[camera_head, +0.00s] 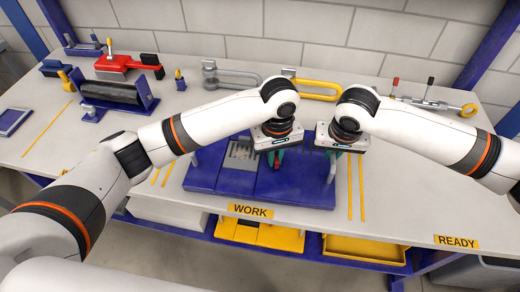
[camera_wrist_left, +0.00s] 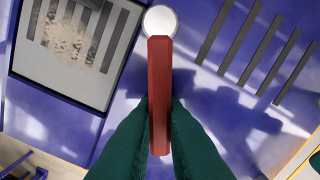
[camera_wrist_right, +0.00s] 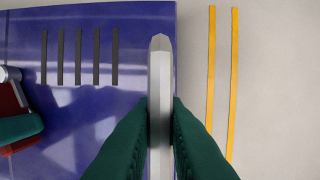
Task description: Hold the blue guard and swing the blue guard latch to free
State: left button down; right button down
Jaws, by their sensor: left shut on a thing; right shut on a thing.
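The blue slotted panel, apparently the blue guard, lies under both grippers; it shows in the right wrist view (camera_wrist_right: 60,130) and left wrist view (camera_wrist_left: 215,110). My left gripper (camera_wrist_left: 160,140) is shut on a red lever (camera_wrist_left: 159,85) with a round pale end (camera_wrist_left: 160,21), apparently the latch. My right gripper (camera_wrist_right: 160,130) is shut on an upright grey bar (camera_wrist_right: 160,70) near the panel's right edge. In the head view my left gripper (camera_head: 279,158) and right gripper (camera_head: 333,157) are side by side over the blue fixture (camera_head: 225,180); the arms hide much of it.
A grey-framed grate (camera_wrist_left: 75,45) is left of the red lever. Behind stand a black roller in a blue stand (camera_head: 112,95), a red block (camera_head: 118,64), a grey shackle (camera_head: 230,75) and a yellow one (camera_head: 316,88). The tabletop by the READY label (camera_head: 457,242) is clear.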

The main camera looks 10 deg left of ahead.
pick_arm(q)
jog(key=c, duration=1.4)
grip_release()
notch_tip(320, 180, up, 12)
notch_tip(320, 180, up, 8)
dwell(0.6)
pick_arm(e)
jog(key=c, duration=1.4)
grip_release()
jog(key=shift+o, duration=0.2)
jog(key=shift+r, duration=0.1)
